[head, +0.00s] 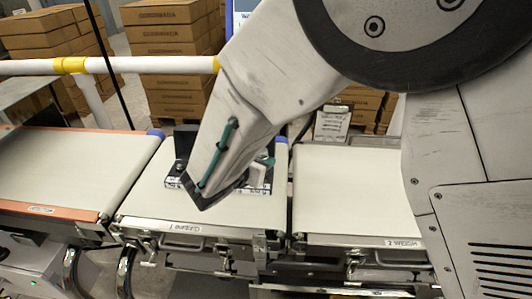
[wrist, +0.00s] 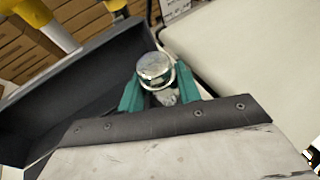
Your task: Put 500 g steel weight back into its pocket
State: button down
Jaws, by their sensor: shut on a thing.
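The steel weight (wrist: 154,66) is a shiny metal cylinder with a rounded, bright top, seen in the wrist view. My gripper (wrist: 160,84) has teal fingers on both sides of it and is shut on it. A dark grey open case or tray (wrist: 60,105) lies to the left of the weight in the wrist view. My arm hides most of the gripper and the weight in the head view. A dark and silver case (head: 173,182) shows partly behind my arm there, on the middle belt. I cannot make out the pocket.
The middle belt (head: 240,207) has bare room in front of my arm. Another belt (head: 345,185) lies to the right and an orange-edged one (head: 60,165) to the left. A white rail with yellow joints (head: 140,64) runs behind. Stacked cartons (head: 170,40) stand farther back.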

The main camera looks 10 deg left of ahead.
jog(key=shift+w+a, duration=0.25)
jog(key=shift+f, duration=1.75)
jog(key=shift+f, duration=0.1)
jog(key=c, duration=1.3)
grip_release()
jog(key=shift+o, duration=0.2)
